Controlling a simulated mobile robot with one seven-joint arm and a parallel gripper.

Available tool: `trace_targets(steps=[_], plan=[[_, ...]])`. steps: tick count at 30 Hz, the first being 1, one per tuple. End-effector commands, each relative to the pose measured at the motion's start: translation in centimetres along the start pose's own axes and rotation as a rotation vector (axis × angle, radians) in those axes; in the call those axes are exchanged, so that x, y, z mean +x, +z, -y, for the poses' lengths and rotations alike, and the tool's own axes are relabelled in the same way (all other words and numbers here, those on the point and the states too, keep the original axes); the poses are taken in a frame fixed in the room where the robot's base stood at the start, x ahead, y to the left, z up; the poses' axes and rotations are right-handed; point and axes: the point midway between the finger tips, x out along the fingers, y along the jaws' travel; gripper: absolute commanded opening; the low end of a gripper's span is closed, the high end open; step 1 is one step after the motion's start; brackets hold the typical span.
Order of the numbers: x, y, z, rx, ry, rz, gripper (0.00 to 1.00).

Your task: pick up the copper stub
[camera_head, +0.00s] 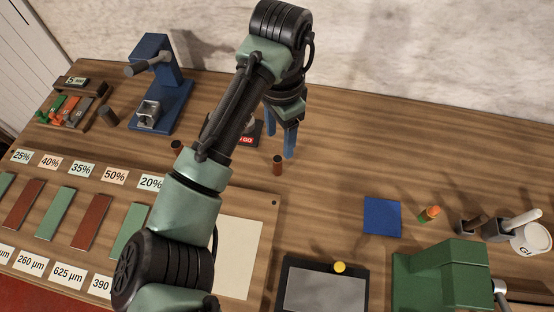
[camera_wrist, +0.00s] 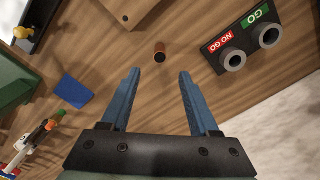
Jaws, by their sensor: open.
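The copper stub (camera_head: 277,165) is a small brown cylinder standing upright on the wooden table, just below my fingertips in the head view. In the wrist view the stub (camera_wrist: 160,53) lies ahead of the gap between my two blue fingers, near its centre line. My gripper (camera_head: 281,146) is open and points down; in the wrist view its fingers (camera_wrist: 159,74) are spread with nothing between them. The stub appears apart from both fingers. A similar brown cylinder (camera_head: 176,146) stands further left, partly beside my arm.
A GO/NO GO gauge block (camera_wrist: 240,42) stands close right of the stub in the wrist view. A blue square (camera_head: 382,216), an orange-green stub (camera_head: 429,213) and a green machine (camera_head: 445,275) are to the right. A blue press (camera_head: 160,85) stands back left.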

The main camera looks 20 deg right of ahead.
Motion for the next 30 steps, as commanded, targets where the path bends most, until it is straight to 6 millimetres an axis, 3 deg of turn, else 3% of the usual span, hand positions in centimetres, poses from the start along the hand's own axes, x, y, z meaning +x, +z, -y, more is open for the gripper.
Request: trace_targets(steps=[3, 11, 18, 28, 30], plan=[[1.8, 0.1, 0.0, -0.003, 0.001, 0.0, 0.61], [3.7, 0.3, 0.0, -0.002, 0.0, 0.001, 0.61], [7.2, 0.6, -0.1, -0.003, 0.0, 0.0, 0.61], [8.0, 0.5, 0.0, -0.002, -0.002, -0.002, 0.61], [8.0, 0.5, 0.0, -0.002, -0.002, -0.002, 0.49]])
